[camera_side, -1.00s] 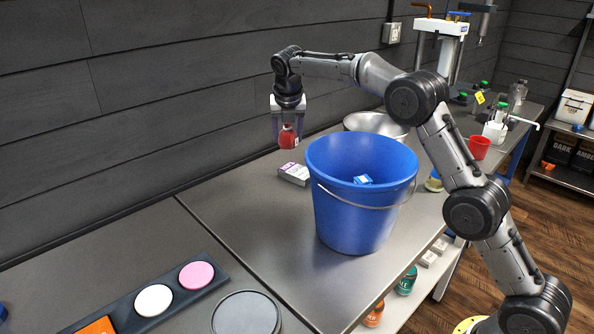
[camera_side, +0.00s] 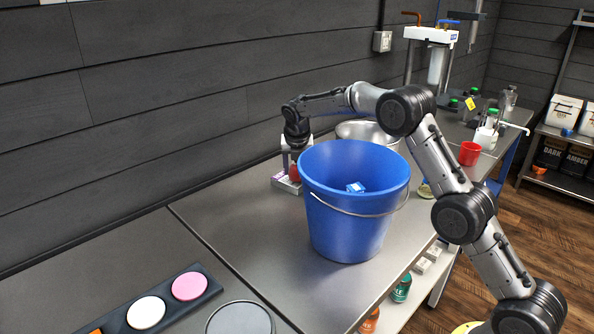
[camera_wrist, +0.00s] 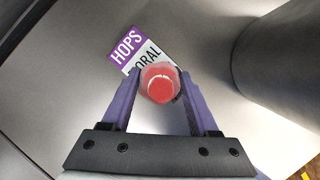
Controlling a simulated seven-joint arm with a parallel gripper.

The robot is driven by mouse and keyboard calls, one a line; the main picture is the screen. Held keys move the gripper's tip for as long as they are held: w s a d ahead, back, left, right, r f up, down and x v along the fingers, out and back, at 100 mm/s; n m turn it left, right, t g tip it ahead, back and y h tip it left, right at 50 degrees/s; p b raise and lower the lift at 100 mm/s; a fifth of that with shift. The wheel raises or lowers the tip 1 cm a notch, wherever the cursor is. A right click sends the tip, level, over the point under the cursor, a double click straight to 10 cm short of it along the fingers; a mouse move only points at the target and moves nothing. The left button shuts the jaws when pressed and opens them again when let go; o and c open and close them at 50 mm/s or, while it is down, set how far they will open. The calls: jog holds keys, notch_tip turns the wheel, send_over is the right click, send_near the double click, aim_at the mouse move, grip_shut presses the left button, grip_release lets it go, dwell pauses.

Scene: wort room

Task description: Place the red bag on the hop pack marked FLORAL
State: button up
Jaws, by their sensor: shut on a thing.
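The red bag (camera_wrist: 160,84) is held between the fingers of my gripper (camera_wrist: 157,92), which is shut on it. In the side view the red bag (camera_side: 294,173) shows low beside the blue bucket, at the hop pack. The hop pack (camera_wrist: 138,46) has a purple band reading HOPS and a white part with "ORAL" visible; the bag and a finger hide the rest. In the side view the hop pack (camera_side: 283,184) lies flat on the steel bench, just under my gripper (camera_side: 296,165). Whether the bag touches the pack I cannot tell.
A large blue bucket (camera_side: 345,225) stands right beside my gripper, with a small blue item (camera_side: 355,187) inside. A steel bowl (camera_side: 368,131) is behind it. A dark tray (camera_side: 215,289) with coloured discs lies at the front left.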

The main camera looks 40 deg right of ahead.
jog(key=shift+f, duration=0.35)
jog(key=shift+f, duration=0.15)
jog(key=o, duration=1.4)
jog(key=v, duration=1.2)
